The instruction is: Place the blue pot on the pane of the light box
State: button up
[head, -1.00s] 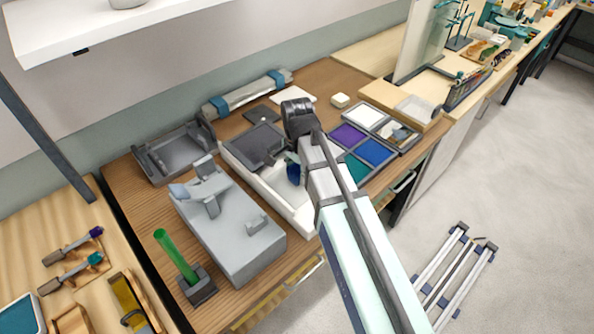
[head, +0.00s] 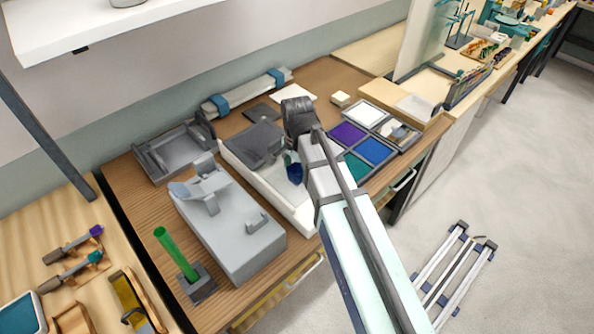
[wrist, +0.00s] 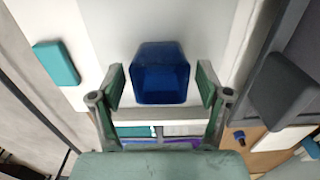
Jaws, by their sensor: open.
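The blue pot (head: 295,172) is at the white light box (head: 272,194) in the head view, partly hidden by my arm. In the wrist view the pot (wrist: 160,75) appears over a pale white surface (wrist: 110,25), which seems to be the light box's pane. I cannot tell whether its base touches it. My gripper (wrist: 161,85) is open, one finger on each side of the pot, with a small gap showing on both sides. In the head view the fingers are mostly hidden behind the arm.
A dark grey piece (head: 256,143) lies at the light box's back part. A grey machine (head: 228,230) stands to its left, with a green rod (head: 175,253) upright in a holder. A frame of coloured panes (head: 374,151) lies to the right. A teal block (wrist: 56,63) shows in the wrist view.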

notch_tip(320, 180, up, 12)
jog(key=b, duration=0.2)
dwell(0.4)
jog(key=shift+d+f, duration=0.1)
jog(key=shift+f, duration=0.05)
